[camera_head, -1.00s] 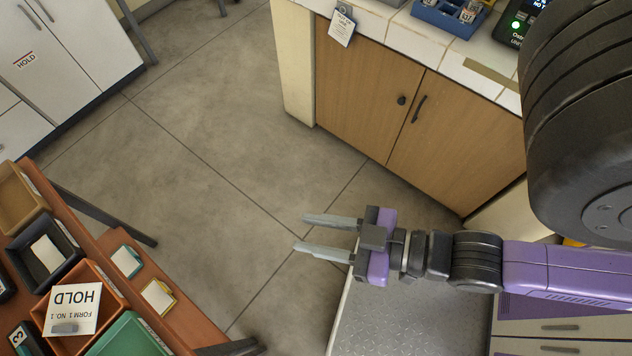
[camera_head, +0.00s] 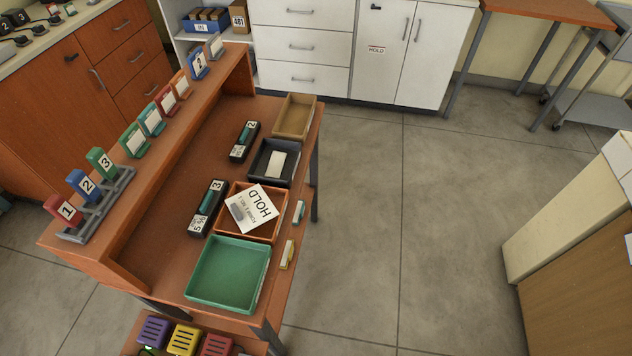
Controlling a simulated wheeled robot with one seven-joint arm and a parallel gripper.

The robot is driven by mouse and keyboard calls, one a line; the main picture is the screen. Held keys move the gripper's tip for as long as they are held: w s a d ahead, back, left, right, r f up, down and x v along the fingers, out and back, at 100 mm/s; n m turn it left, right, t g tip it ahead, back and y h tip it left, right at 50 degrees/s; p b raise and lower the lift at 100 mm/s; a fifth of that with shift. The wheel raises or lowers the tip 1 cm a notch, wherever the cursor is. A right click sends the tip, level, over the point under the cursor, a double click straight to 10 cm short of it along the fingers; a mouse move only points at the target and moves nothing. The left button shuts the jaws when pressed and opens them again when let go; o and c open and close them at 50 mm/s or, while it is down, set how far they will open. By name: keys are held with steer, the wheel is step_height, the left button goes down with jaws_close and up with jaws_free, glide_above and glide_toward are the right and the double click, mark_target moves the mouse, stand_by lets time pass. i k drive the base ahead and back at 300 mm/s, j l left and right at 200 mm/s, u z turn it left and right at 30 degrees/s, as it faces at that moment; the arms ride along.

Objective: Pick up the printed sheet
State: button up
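The printed sheet (camera_head: 245,212) is a white page marked HOLD and FORM 1 NO.1. A white sheet or card also lies in the black tray (camera_head: 257,166) just behind. My gripper is outside the current view, so its fingers and its distance from the sheet are hidden.
A green tray (camera_head: 228,272) stands in front of the orange one, and a tan tray (camera_head: 296,117) behind. Numbered holders (camera_head: 95,190) and a raised shelf line the desk's left. The floor (camera_head: 420,200) right of the desk is clear. A cabinet (camera_head: 575,270) stands at right.

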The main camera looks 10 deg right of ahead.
mark_target(251, 207)
steer(key=j+z, duration=0.15)
steer(key=z, duration=0.35)
steer(key=k+j+z, duration=0.2)
steer(key=j, duration=0.25)
steer(key=k+j+z, duration=0.2)
steer(key=j, duration=0.2)
steer(key=k+j+z, duration=0.25)
steer(key=j, duration=0.15)
steer(key=k+j, duration=0.2)
steer(key=j, duration=0.15)
steer(key=k+j, duration=0.15)
steer(key=j, duration=0.25)
steer(key=k+j, duration=0.2)
steer(key=j, duration=0.15)
steer(key=i+j, duration=0.35)
